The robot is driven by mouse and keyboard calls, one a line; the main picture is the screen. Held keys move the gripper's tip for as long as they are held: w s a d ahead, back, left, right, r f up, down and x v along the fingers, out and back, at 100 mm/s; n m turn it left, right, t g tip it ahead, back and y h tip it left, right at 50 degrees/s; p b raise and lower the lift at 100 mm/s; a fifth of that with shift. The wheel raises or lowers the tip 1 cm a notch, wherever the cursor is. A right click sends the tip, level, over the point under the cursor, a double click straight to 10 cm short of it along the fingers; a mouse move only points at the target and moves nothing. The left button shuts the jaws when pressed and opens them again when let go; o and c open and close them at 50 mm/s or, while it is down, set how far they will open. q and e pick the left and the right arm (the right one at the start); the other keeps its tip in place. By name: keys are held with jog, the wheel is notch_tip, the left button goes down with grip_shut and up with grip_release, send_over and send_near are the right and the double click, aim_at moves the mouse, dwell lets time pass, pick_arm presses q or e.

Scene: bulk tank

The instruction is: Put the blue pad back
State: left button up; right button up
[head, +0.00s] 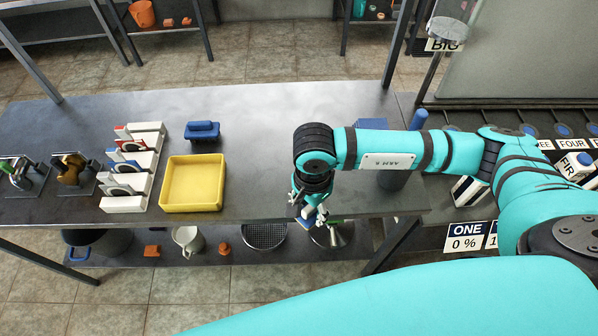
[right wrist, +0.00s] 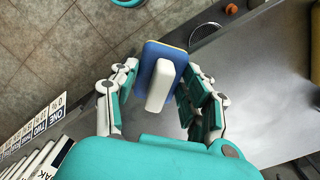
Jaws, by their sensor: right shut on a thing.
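In the right wrist view a blue pad (right wrist: 160,50) with a thin yellow edge and a white block-shaped handle (right wrist: 158,88) sits between the fingers of my right gripper (right wrist: 162,84). The gripper is shut on it. In the head view my right gripper (head: 310,208) hangs at the table's front edge, right of the yellow tray; only a small blue part of the pad (head: 322,218) shows there. A dark blue object with a raised top (head: 202,131) stands on the table behind the tray. My left gripper is not in view.
A yellow tray (head: 192,204) stands on the grey table (head: 260,130). Left of it are white holders (head: 124,204) with red and blue pieces. Bare tabletop lies between tray and right arm. A lower shelf holds a white jug (head: 187,239) and a perforated basket (head: 264,236).

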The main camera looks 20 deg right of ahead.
jog(key=w+a+m+b, duration=0.2)
jog(key=a+m, duration=0.3)
jog(key=m, duration=0.8)
jog(key=w+a+m+b, duration=0.1)
jog(key=a+m, duration=0.4)
jog(key=m, duration=0.8)
jog(key=w+d+p, duration=0.1)
jog(key=w+d, duration=0.2)
jog(key=w+d+p, duration=0.1)
jog(key=w+d, duration=0.3)
jog(key=w+d+f+p, duration=0.1)
jog(key=w+d, duration=0.3)
jog(key=shift+w, duration=0.2)
notch_tip(320, 180, down, 3)
jog(key=shift+f+p, duration=0.2)
jog(key=shift+p, duration=0.6)
jog(key=shift+f, duration=0.3)
jog(key=o, duration=1)
jog(key=shift+r, duration=0.1)
